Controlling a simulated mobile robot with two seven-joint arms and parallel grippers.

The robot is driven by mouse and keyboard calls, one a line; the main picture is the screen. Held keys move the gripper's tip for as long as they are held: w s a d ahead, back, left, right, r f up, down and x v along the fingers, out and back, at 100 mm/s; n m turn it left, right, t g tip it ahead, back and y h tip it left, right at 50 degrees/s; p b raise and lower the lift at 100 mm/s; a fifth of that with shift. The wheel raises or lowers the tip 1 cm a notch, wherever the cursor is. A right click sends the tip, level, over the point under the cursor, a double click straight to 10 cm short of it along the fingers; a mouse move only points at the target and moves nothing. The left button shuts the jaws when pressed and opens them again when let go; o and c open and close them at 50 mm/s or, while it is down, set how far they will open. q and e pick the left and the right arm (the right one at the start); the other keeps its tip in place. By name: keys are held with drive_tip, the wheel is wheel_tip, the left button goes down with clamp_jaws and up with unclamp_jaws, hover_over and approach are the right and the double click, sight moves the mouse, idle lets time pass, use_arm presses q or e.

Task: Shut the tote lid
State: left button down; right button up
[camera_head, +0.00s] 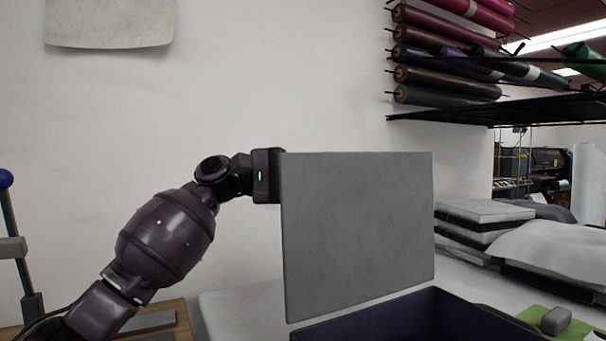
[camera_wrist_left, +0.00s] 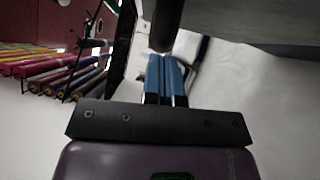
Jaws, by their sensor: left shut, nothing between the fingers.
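The tote lid (camera_head: 358,235) is a flat grey panel standing upright, nearly vertical, above the dark blue tote (camera_head: 425,318). The tote is open at the bottom of the head view, cut off by the frame edge. My left arm reaches in from the left, and its wrist is at the lid's upper left edge. The fingers are hidden behind the lid there. In the left wrist view my left gripper (camera_wrist_left: 166,68) shows two blue fingers shut together with nothing between them. A dark grey surface at upper right there looks like the lid. My right gripper is not in view.
A white table (camera_head: 240,312) bears the tote. At right are a green mat (camera_head: 545,318) with a grey block (camera_head: 556,320), and stacked folded fabric (camera_head: 484,218). A black shelf (camera_head: 480,108) with fabric rolls is at upper right. Wall space above the lid is clear.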

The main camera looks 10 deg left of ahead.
use_arm(q)
drive_tip(key=shift+r, duration=0.1)
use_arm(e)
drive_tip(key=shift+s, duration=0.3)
